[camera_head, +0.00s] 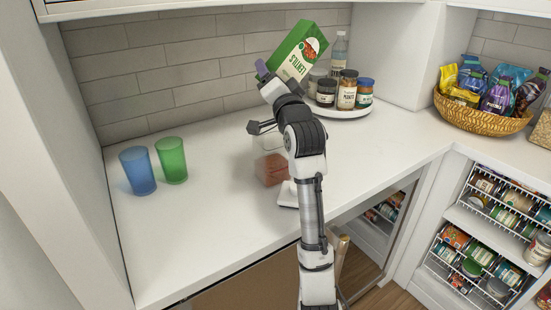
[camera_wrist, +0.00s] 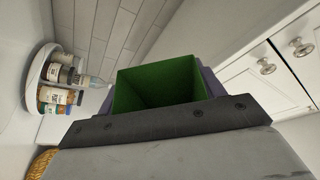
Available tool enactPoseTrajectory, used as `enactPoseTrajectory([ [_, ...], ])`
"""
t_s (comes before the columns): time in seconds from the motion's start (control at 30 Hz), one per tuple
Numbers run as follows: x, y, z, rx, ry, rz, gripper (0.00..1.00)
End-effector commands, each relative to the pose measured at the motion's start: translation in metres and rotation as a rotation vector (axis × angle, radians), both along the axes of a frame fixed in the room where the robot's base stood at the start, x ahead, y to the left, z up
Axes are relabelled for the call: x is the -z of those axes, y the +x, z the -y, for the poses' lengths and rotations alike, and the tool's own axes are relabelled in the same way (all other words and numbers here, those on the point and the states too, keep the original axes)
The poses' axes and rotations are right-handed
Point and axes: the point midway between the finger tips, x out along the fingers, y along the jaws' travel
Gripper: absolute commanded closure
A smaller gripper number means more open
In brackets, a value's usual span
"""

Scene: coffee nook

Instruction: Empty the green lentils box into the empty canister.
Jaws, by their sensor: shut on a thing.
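The green lentils box (camera_head: 298,50) is held tilted in the air above the counter, near the back wall. My gripper (camera_head: 263,72) is shut on it near its left end. In the wrist view the box (camera_wrist: 160,85) shows its open end and green inner walls; no lentils are visible in the part I can see. A clear canister (camera_head: 262,146) stands on the counter below, left of my arm, with reddish-brown contents in its lower part. My arm hides its right side. I cannot see a clearly empty canister.
A white round tray (camera_head: 331,112) with jars and a bottle stands behind my arm. Blue (camera_head: 138,171) and green (camera_head: 171,160) tumblers stand at left. A wicker basket (camera_head: 484,121) of packets is at right. A white object (camera_head: 287,195) lies by my arm. The front-left counter is clear.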

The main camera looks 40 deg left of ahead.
Motion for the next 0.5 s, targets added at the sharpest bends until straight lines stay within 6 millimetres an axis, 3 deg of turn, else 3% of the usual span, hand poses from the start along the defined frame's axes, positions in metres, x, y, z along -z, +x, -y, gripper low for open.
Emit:
enactPoseTrajectory([
  [0.5,-0.0017,0.0039,-0.0089,-0.001,0.001,-0.002,0.78],
])
